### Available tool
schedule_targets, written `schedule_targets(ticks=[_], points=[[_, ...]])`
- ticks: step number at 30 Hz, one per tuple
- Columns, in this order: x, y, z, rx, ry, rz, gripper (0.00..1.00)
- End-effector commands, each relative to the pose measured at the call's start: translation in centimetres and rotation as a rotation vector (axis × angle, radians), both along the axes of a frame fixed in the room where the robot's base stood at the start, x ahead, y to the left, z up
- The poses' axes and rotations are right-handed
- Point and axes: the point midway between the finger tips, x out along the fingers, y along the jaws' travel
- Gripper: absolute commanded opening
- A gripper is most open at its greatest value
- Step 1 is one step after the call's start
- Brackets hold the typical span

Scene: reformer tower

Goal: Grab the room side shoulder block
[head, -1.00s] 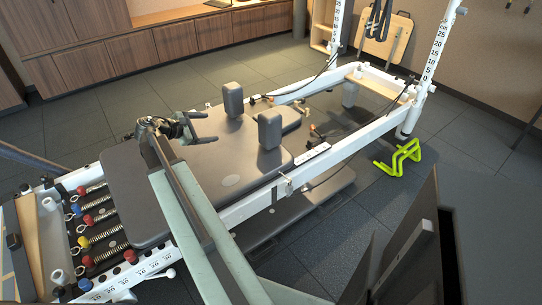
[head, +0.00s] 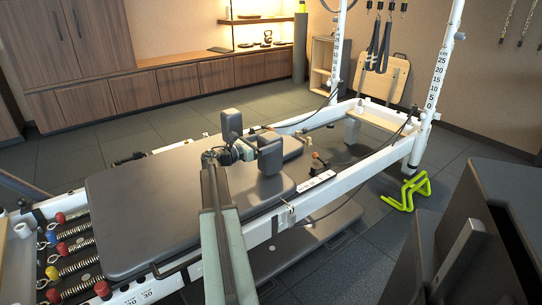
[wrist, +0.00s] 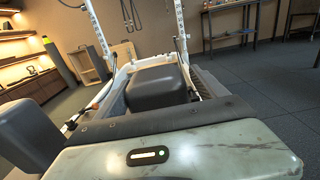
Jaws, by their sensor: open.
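Two dark grey padded shoulder blocks stand on the reformer carriage (head: 150,215). The near one, on the side away from the cabinets and taken as the room side shoulder block (head: 270,155), is upright; in the wrist view this block (wrist: 156,88) seems to be the one straight ahead. The far block (head: 231,123) stands toward the cabinets; a block at the left edge of the wrist view (wrist: 27,130) looks like it. My gripper (head: 247,150) is open, just left of the near block in the head view. Contact cannot be told, as the fingers overlap dark padding.
The white reformer frame (head: 350,172) and its tower posts (head: 446,60) rise behind the blocks. Coloured springs (head: 75,245) lie at the lower left. A yellow-green stand (head: 408,193) is on the floor at right. Dark panels (head: 480,230) fill the lower right.

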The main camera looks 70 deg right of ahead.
Motion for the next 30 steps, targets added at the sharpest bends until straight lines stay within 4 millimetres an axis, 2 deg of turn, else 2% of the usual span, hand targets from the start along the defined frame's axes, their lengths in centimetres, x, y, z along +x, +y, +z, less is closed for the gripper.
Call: schedule_targets(ticks=[9, 16, 24, 25, 30], points=[[-2.0, -4.4, 0.1, 0.000, -0.001, -0.004, 0.82], [-2.2, -4.6, 0.1, 0.000, -0.001, -0.001, 0.82], [-2.2, -4.6, 0.1, 0.000, -0.001, -0.002, 0.07], [-2.2, -4.6, 0.1, 0.000, -0.001, -0.002, 0.00], [-2.3, -4.6, 0.2, -0.001, 0.001, -0.003, 0.00]])
